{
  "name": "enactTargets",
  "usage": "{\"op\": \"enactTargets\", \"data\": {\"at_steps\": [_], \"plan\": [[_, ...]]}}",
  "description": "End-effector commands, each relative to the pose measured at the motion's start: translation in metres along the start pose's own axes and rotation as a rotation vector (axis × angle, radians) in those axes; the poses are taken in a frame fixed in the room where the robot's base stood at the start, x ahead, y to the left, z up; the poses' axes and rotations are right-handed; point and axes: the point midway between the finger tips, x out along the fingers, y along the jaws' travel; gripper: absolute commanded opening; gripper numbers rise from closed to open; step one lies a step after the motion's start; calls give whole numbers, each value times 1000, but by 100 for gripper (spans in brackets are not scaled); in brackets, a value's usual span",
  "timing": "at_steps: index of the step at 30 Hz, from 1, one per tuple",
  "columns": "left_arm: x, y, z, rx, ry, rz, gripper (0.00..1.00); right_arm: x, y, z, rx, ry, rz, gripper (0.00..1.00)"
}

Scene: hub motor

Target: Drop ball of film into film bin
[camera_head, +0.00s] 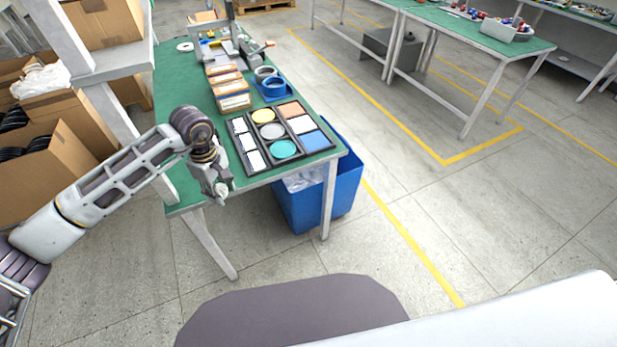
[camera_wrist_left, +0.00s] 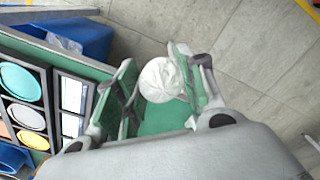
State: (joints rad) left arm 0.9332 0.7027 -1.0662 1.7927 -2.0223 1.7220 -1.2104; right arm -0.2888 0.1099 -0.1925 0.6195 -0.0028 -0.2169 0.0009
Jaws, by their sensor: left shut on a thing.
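My left gripper (camera_head: 222,190) is over the near end of the green workbench (camera_head: 180,197), at its front edge. In the left wrist view the left gripper (camera_wrist_left: 158,85) is shut on a crumpled white ball of film (camera_wrist_left: 160,80), held between its two fingers. The ball is hard to make out in the head view. The blue film bin (camera_head: 347,185) stands on the floor beside the bench, to the right of the gripper, partly under the bench top. Clear film shows inside it. The bin is also in the left wrist view (camera_wrist_left: 90,38), at upper left. My right gripper is out of view.
A black tray (camera_head: 241,120) with coloured discs and squares lies on the bench near the gripper. Boxes (camera_head: 228,87) and a blue ring-shaped part (camera_head: 273,88) lie behind it. Cartons (camera_head: 55,140) fill the left side. The floor right of the bin is clear.

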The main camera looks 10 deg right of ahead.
Motion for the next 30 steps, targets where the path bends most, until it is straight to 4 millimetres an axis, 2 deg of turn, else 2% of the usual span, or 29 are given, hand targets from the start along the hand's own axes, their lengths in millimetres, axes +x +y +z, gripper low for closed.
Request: {"op": "enactTargets", "data": {"at_steps": [30], "plan": [[2,-7,-19,758,0,0,30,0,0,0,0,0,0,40]]}}
